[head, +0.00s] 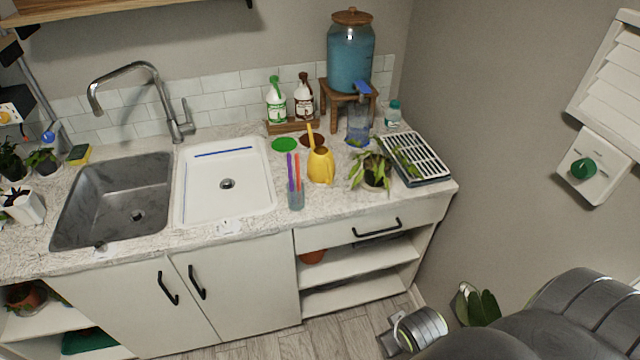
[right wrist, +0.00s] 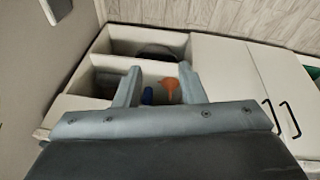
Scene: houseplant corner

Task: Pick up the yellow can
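The yellow can (head: 320,165) is a small watering can with a thin upright spout. It stands upright on the speckled countertop right of the white sink basin, just right of a glass holding purple and orange sticks (head: 295,185). No gripper is near it. My right arm comes in at the lower right of the head view, low by the floor. In the right wrist view my right gripper (right wrist: 160,72) is open, its two fingers apart with nothing held. The can does not show in the right wrist view. My left gripper is in no view.
A leafy potted plant (head: 373,172) stands close right of the can, with a drying rack (head: 415,157) beyond. Bottles (head: 277,100) and a blue-filled dispenser (head: 351,55) stand behind.

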